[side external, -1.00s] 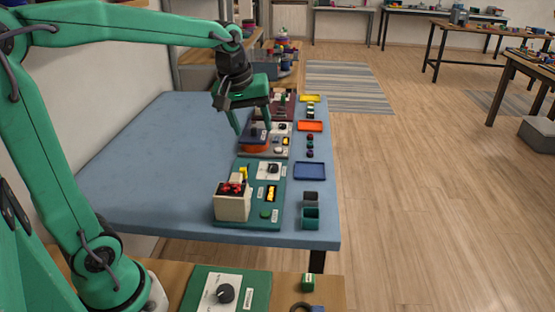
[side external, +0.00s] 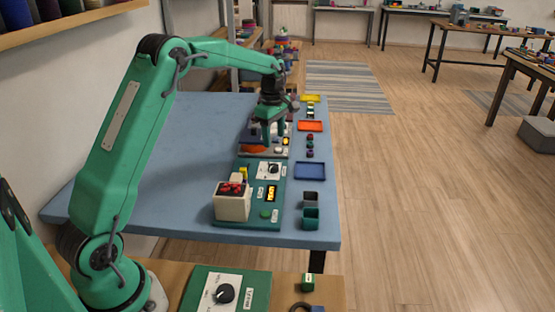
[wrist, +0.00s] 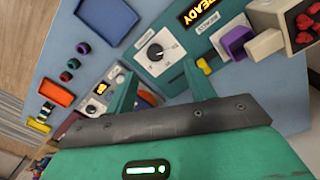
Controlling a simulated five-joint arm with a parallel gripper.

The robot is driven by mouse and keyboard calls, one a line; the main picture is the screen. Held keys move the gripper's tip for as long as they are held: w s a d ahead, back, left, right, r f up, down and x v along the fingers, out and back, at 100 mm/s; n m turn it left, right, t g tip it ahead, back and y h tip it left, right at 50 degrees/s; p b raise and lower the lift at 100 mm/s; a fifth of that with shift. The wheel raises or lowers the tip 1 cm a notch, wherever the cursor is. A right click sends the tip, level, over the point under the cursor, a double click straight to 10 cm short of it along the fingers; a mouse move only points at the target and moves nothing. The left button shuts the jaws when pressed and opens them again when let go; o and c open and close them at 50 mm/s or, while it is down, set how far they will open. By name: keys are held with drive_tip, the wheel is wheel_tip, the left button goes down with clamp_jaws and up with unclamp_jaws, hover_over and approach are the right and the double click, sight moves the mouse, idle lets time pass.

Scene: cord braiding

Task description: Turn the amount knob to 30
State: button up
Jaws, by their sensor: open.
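A black knob (wrist: 155,51) on a white dial plate shows in the wrist view, beyond and between my fingertips. It also shows in the side view (side external: 273,169), on the teal panel (side external: 243,224) near the table's front. The dial's numbers and the pointer's setting are too small to read. My gripper (wrist: 158,80) is open and empty, with the fingers apart and not touching the knob. In the side view my gripper (side external: 274,139) hangs above the panel behind, farther back than the knob.
A lit READY display (wrist: 205,14) and a cream box with red pieces (wrist: 284,24) share the teal panel. Blue (side external: 310,170) and orange (side external: 310,126) trays lie at the right edge. Another knob (side external: 225,293) stands on the front bench. The table's left side is clear.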

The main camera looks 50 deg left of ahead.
drive_tip(key=n, duration=0.2)
hover_over(273, 166)
drive_tip(key=shift+g, duration=0.3)
wheel_tip(273, 166, down, 4)
drive_tip(key=shift+w+f, duration=0.1)
drive_tip(key=shift+w, duration=0.05)
drive_tip(key=shift+f, duration=3.9)
drive_tip(key=c, duration=1)
